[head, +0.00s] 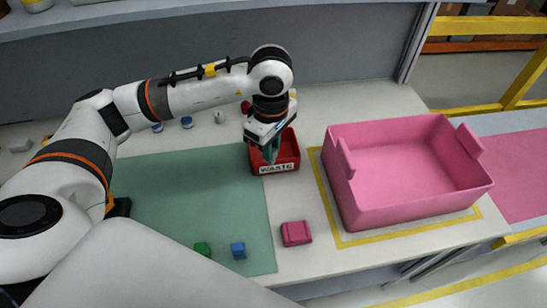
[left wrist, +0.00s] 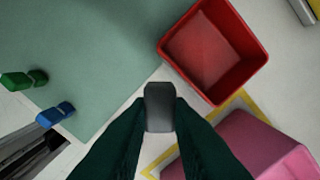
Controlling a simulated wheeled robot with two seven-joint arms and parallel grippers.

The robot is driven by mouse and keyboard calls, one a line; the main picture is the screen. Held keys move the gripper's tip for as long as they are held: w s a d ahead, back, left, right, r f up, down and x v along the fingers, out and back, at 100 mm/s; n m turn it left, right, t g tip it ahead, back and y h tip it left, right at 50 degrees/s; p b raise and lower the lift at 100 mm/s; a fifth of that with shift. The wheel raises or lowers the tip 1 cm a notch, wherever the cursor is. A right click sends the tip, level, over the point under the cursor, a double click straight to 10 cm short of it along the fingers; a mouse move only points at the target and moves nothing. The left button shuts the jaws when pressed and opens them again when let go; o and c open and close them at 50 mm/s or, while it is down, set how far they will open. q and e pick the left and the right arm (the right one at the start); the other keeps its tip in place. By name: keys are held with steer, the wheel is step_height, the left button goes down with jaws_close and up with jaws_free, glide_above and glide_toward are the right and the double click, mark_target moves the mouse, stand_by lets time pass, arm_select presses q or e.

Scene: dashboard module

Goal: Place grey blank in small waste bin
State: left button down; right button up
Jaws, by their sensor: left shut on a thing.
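The small red waste bin (head: 288,158), labelled WASTE, stands at the back of the table beside the green mat. It is open and looks empty in the left wrist view (left wrist: 203,48). My left gripper (head: 270,153) overlaps the bin in the head view, with its fingers pointing down. In the left wrist view it is shut on the dark grey blank (left wrist: 159,107), held between the dark fingertips, and the bin lies up and right of the blank. The blank is hard to make out in the head view. My right gripper is not in view.
A large pink tote (head: 410,170) stands right of the bin inside a yellow outline. A pink block (head: 296,233) lies in front. Green (head: 202,248) and blue (head: 238,250) pieces lie on the front of the mat (head: 190,195). Small items stand behind the mat.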

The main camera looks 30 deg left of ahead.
arm_select(q)
steer(key=w+a+n+b, duration=0.2)
steer(key=w+n, duration=0.2)
steer(key=n, duration=1.2)
steer(key=w+a+n+b, duration=0.15)
steer(key=w+n, duration=0.35)
steer(key=n, duration=1)
steer(key=shift+n, duration=0.3)
steer(key=f, duration=0.3)
steer(key=f+p, duration=0.1)
steer(key=f, duration=0.5)
steer(key=shift+s+a+p, duration=0.25)
steer(key=shift+a+p, duration=0.1)
steer(key=shift+p, duration=0.05)
steer(key=shift+f, duration=0.25)
steer(key=shift+f, duration=0.15)
steer(key=c, duration=1.3)
jaws_free()
